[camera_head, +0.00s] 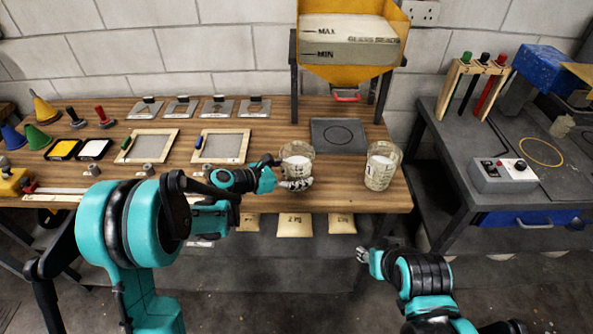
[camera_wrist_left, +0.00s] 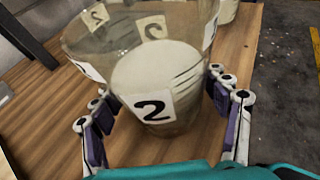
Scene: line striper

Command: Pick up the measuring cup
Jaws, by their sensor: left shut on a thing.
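A clear measuring cup (camera_head: 297,152) with a white "2" label stands at the front edge region of the wooden bench, and it fills the middle of the left wrist view (camera_wrist_left: 155,75). It holds pale material. My left gripper (camera_head: 288,178) is shut on this cup, with fingers on both sides of its lower body. Whether its base touches the bench is unclear. A second, similar cup (camera_head: 381,168) with pale contents stands to the right. My right gripper (camera_head: 367,257) is low in front of the bench, away from both cups; its finger opening is too small to judge.
A yellow hopper (camera_head: 350,70) with a red handle stands behind the cups. A dark square plate (camera_head: 338,134) lies beneath it. Framed trays (camera_head: 222,146) lie left. A dark side table (camera_head: 470,215) with a switch box (camera_head: 503,174) stands right, across a gap.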

